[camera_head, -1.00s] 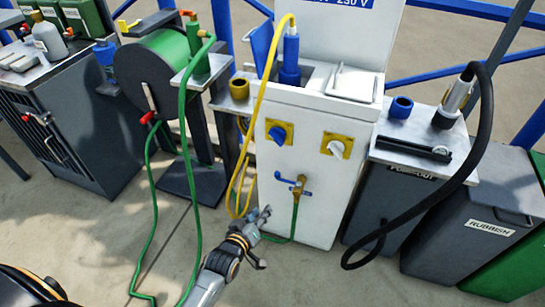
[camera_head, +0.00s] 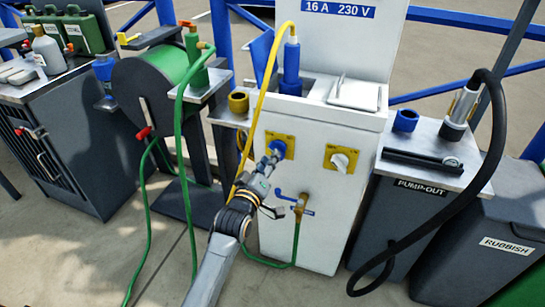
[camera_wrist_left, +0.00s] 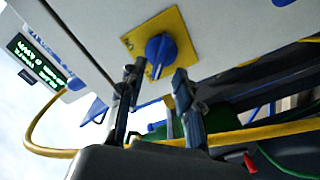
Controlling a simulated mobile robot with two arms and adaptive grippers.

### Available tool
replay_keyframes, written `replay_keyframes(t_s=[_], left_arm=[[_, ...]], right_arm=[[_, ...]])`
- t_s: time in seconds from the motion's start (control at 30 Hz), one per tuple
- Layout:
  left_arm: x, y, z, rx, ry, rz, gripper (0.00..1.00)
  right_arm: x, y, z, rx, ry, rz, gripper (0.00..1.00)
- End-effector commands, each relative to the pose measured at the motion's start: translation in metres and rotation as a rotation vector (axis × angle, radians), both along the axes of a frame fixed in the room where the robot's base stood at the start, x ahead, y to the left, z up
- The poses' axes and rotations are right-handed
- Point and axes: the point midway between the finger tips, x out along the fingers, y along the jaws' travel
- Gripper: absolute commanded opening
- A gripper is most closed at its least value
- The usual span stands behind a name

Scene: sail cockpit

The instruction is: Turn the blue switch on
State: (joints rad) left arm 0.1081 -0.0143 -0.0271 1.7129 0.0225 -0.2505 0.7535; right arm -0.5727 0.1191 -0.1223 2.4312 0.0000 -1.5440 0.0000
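The blue switch (camera_head: 277,149) is a rotary knob on a yellow plate (camera_head: 289,143) on the front of the white pedestal. In the left wrist view the blue switch (camera_wrist_left: 160,55) shows ahead of the fingertips, its grip ridge running roughly up and down the picture. My left gripper (camera_head: 266,172) is just in front of it in the head view and partly covers it. In the left wrist view the fingers of my left gripper (camera_wrist_left: 157,78) are apart with the knob beyond the gap; whether they touch it is unclear. My right gripper is not in view.
A white switch (camera_head: 341,160) on its own yellow plate is to the right. A tap with a blue lever (camera_head: 294,199) is just below the left gripper. A yellow cable (camera_head: 257,110) hangs close on the left. The pump-out hose (camera_head: 488,150) hangs at the right.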

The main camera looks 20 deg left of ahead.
Motion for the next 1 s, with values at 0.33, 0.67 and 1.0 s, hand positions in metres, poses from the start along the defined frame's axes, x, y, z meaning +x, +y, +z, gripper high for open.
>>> replay_keyframes(t_s=[0.33, 0.67, 1.0], left_arm=[[0.034, -0.001, -0.001, 0.002, 0.0, 0.0, 0.34], [0.035, -0.001, 0.0, 0.002, 0.0, 0.0, 0.21], [0.035, -0.001, 0.0, 0.003, 0.0, 0.0, 0.0]], right_arm=[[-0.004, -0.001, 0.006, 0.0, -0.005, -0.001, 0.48], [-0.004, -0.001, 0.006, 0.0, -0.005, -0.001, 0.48], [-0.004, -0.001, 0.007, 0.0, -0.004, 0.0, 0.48]])
